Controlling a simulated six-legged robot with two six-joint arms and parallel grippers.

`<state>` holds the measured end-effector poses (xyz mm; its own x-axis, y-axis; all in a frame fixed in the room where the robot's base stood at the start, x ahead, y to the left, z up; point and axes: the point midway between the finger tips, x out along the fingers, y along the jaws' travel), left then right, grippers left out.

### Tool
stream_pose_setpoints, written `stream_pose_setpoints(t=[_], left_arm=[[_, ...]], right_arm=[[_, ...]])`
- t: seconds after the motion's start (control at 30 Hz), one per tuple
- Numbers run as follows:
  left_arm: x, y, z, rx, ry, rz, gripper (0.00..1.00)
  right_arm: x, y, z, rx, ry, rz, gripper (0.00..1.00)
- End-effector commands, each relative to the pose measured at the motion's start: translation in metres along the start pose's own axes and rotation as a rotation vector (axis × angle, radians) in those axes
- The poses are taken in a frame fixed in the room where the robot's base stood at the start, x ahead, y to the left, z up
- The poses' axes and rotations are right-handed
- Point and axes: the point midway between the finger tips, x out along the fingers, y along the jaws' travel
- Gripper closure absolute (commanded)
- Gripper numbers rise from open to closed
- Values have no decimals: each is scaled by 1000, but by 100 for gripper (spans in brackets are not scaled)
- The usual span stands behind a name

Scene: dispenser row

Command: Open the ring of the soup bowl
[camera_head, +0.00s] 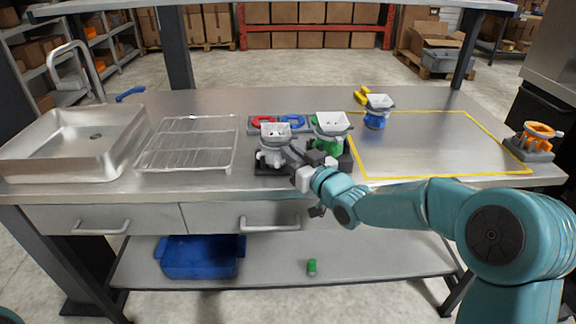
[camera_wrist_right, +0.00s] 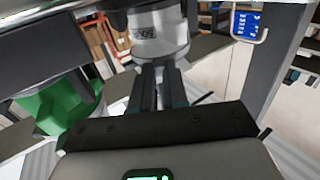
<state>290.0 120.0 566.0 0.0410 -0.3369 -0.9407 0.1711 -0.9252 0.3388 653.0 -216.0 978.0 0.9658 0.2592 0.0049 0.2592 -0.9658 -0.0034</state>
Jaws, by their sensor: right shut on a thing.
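The bowl with the pale grey-white ring (camera_head: 272,157) stands on a dark base at the middle of the table. In the right wrist view its pale ring (camera_wrist_right: 160,42) carries a label, seen upside down, that appears to read soup. My right gripper (camera_head: 292,157) reaches it from the right in the head view. In the right wrist view the fingers (camera_wrist_right: 160,80) are close together at the ring's lower edge, shut on a part of it. The exact grip is partly hidden. My left gripper is not in view.
A green-ringed bowl (camera_head: 329,146) stands close to the right of the gripped one. A blue-ringed bowl (camera_head: 376,119) stands in the yellow outline. An orange-ringed one (camera_head: 541,130) is far right. A wire rack (camera_head: 190,142) and a sink (camera_head: 70,145) lie left.

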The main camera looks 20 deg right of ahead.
Motion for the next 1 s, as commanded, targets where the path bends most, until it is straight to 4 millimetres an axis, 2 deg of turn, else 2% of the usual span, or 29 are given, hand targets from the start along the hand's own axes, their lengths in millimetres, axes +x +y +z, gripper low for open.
stream_pose_setpoints(t=[0.2, 0.67, 0.7, 0.73, 0.77, 1.0], left_arm=[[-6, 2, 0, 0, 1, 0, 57], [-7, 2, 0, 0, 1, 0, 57], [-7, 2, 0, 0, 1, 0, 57], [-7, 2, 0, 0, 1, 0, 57], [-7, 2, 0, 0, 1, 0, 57], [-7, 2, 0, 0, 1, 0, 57]], right_arm=[[0, 10, -4, -3, 0, -90, 100], [0, 10, -1, -2, -4, -126, 100], [0, 10, -1, -2, -4, -126, 73], [0, 10, -1, -2, -4, -126, 64], [0, 10, -1, -2, -4, -126, 60], [0, 10, -1, -2, -5, -126, 60]])
